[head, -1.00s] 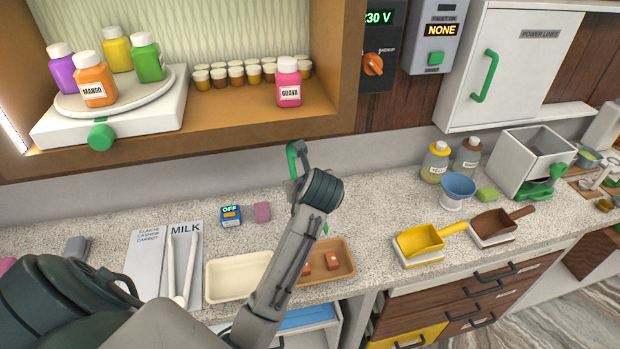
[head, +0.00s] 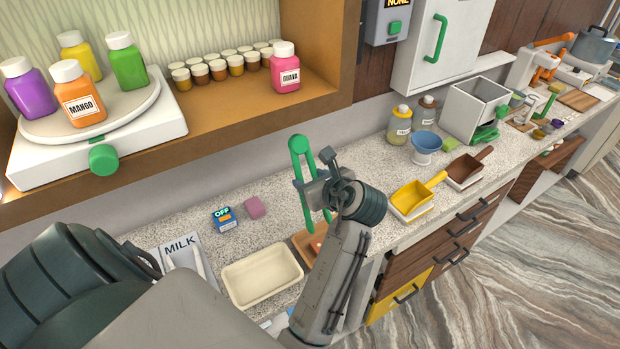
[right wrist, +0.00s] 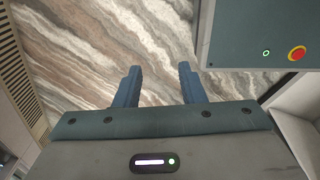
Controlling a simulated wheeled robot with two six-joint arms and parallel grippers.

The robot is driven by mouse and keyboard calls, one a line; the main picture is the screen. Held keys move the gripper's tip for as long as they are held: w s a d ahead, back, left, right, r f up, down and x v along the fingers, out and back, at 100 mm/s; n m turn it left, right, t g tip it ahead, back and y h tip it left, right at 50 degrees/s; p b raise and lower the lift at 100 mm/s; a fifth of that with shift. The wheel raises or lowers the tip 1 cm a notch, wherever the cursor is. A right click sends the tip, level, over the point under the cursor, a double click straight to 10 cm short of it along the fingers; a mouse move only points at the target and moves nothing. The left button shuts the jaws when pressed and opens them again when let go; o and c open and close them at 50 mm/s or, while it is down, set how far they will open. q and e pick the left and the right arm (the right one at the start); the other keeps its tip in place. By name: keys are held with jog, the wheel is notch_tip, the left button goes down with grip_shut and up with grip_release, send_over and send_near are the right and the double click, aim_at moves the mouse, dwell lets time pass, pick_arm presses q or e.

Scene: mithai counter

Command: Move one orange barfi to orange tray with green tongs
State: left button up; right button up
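My left gripper (head: 322,193) is shut on the green tongs (head: 297,166) and holds them upright above the counter, loop end up. The tong tips are low, close to the orange-brown tray (head: 303,245); I cannot tell if they touch anything. An orange barfi piece (head: 318,243) shows in that tray, partly hidden by my left arm, which also covers most of the tray. A cream tray (head: 262,276) lies just left of it, empty where visible. My right gripper (right wrist: 158,88) is open and empty, seen in the right wrist view over the striped floor.
A blue OFF device (head: 224,218) and a pink block (head: 254,207) lie behind the cream tray. The MILK card (head: 180,246) is at left. Yellow (head: 412,200) and brown (head: 465,170) scoops stand at right. A shelf with bottles (head: 230,118) overhangs the counter's left part.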

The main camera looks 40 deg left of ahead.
pick_arm(q)
notch_tip(320, 180, down, 10)
jog(key=b, duration=0.4)
pick_arm(e)
jog(key=shift+s+d+f, duration=0.1)
jog(key=shift+f, duration=0.95)
jog(key=shift+d+f, duration=0.1)
jog(key=shift+f, duration=0.95)
pick_arm(q)
jog(key=shift+a, duration=0.1)
